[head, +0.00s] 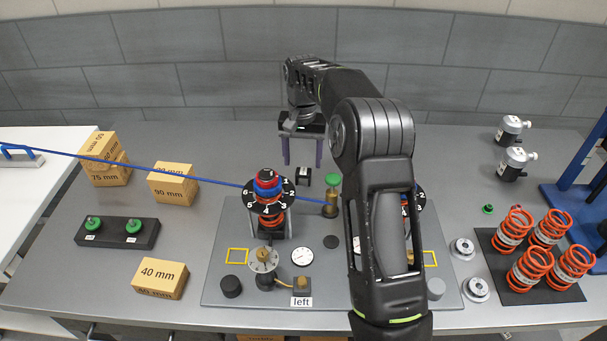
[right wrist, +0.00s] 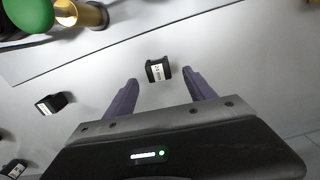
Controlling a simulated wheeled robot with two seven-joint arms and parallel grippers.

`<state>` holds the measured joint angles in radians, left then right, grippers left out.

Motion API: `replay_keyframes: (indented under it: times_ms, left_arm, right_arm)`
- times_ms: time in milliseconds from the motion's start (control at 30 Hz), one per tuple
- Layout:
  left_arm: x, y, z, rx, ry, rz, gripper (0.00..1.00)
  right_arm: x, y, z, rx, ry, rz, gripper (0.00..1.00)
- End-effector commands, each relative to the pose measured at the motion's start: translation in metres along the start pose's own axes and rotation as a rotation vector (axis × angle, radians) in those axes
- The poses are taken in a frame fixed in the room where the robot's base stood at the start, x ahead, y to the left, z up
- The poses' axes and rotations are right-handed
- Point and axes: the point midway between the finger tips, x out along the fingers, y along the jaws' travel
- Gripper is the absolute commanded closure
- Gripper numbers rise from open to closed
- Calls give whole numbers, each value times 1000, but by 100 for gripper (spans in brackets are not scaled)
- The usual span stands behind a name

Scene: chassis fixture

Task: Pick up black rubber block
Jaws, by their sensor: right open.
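A small black block (head: 304,177) with a white label sits on the grey table behind the fixture plate. My right gripper (head: 303,164) is open and empty, with its purple fingers pointing down towards that block. In the right wrist view, a labelled black block (right wrist: 158,69) lies just past the two spread fingertips (right wrist: 160,77), in line with the gap between them. Another labelled black block (right wrist: 50,103) lies to the left, and a dark one (right wrist: 13,168) is partly cut off at lower left. The labels are too small to read. My left gripper is not in view.
A brass post with a green top (head: 332,195) stands near the block; the green top also shows in the right wrist view (right wrist: 30,16). A numbered turret (head: 268,195) stands to the left on the fixture plate (head: 225,285). My right arm hides part of the plate.

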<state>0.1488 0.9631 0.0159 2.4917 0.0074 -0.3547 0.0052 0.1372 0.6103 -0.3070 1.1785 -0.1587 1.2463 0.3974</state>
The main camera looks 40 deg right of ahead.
Motion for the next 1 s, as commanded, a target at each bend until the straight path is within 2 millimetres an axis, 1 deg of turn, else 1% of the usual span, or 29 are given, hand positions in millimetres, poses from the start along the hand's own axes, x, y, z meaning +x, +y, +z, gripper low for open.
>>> replay_keyframes:
  times_ms: [267,367,467,533,667,1000]
  left_arm:
    - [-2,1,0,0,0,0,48]
    - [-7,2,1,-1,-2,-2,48]
    - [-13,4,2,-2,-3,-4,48]
    - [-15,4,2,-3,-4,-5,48]
    - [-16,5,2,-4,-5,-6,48]
    - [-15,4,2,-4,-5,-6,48]
  right_arm:
    - [3,0,0,0,-2,1,36]
    - [12,1,1,-1,-4,1,36]
    - [26,3,2,0,-4,2,36]
    - [38,3,2,0,-3,2,36]
    - [50,3,1,0,0,0,36]
    - [52,3,1,0,1,0,36]
